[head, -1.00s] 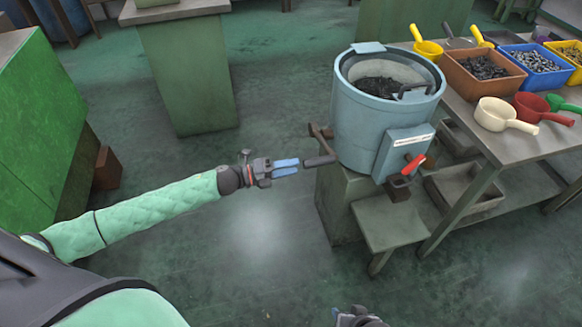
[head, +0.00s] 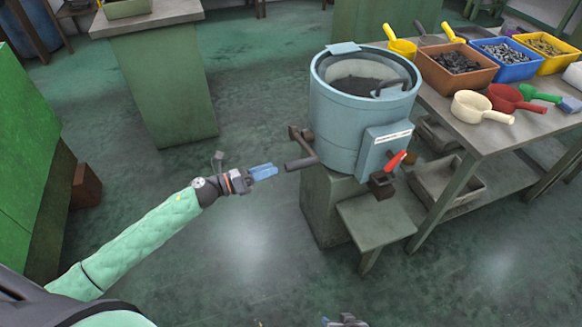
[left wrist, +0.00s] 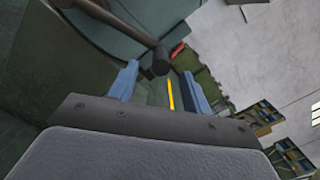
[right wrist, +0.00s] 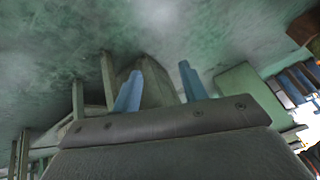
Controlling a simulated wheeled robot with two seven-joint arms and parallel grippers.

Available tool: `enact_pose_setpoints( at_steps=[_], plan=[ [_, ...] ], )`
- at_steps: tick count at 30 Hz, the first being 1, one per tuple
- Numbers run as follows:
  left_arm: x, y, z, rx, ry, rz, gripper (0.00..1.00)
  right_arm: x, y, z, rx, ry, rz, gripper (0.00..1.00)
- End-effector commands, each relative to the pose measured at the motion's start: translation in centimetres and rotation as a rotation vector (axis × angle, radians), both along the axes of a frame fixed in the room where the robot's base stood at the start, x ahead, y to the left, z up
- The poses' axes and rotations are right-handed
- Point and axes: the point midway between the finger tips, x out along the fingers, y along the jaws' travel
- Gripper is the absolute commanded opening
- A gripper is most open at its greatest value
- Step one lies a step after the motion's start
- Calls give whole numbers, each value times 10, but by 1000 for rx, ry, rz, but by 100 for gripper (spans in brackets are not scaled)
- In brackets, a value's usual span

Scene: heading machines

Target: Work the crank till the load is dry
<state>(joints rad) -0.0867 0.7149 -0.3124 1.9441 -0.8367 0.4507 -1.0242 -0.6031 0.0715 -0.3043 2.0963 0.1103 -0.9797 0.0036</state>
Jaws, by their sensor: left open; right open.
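The blue drum machine (head: 335,125) stands on a green pedestal, with a dark load (head: 362,86) inside its open top. Its crank (head: 302,163) sticks out on the left side and ends in a dark handle. My left gripper (head: 264,172) is open and empty, just left of the handle tip and apart from it. In the left wrist view the crank handle (left wrist: 160,62) lies beyond and between the two open blue fingers (left wrist: 163,85). My right gripper (head: 340,320) is low at the bottom edge of the head view; the right wrist view shows its fingers (right wrist: 157,88) open and empty.
A red-handled valve (head: 396,160) sits low on the drum's front above a small green stand (head: 376,222). The workbench (head: 480,135) at right holds bins of metal parts and several scoops. Open floor lies left of the drum, before a green cabinet (head: 30,170).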

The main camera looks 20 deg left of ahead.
Motion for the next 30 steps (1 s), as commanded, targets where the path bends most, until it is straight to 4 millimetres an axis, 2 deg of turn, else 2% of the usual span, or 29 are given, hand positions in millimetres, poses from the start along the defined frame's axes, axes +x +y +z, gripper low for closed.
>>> enact_pose_setpoints(
  at_steps=[6, 14, 19, 30],
  plan=[
    [-5, -2, -4, 269, -289, -32, 49, 5, 1, -3, 9, -34, -9, 43],
    [-5, -5, -4, 351, -403, -41, 49, 7, 1, 1, 11, -43, -10, 43],
    [4, -17, -2, 350, -403, -40, 49, 7, 1, 18, 10, -31, -5, 43],
    [30, -57, -3, 348, -401, -40, 49, 4, -2, 68, 1, 10, 12, 43]
  ],
)
